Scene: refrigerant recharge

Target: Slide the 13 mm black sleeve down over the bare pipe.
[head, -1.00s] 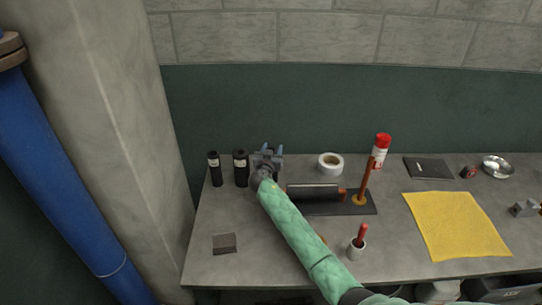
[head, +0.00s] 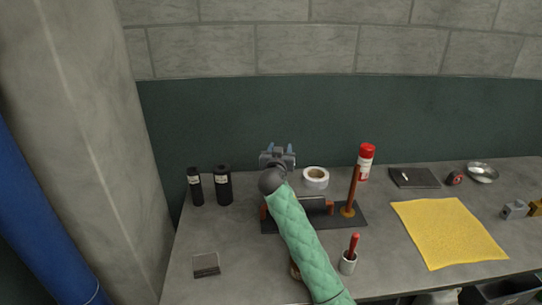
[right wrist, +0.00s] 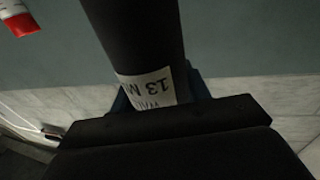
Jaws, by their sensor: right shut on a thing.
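My right gripper (head: 277,154) is above the back of the bench, shut on a black sleeve. The right wrist view shows this sleeve (right wrist: 135,35) between the blue fingers (right wrist: 158,95), with a white label reading "13 M". In the head view the gripper and wrist hide the sleeve. The bare copper pipe (head: 353,190) stands upright on a dark base (head: 352,218), to the right of the gripper and apart from it. Its lower end has an orange-brown collar. Two other black sleeves, a thin one (head: 195,187) and a thicker one (head: 223,186), stand upright at the left. My left gripper is not in view.
A tape roll (head: 316,178) and a red-capped can (head: 365,162) stand behind the pipe. A yellow cloth (head: 450,232) lies right. A small grey block (head: 206,265) lies front left.

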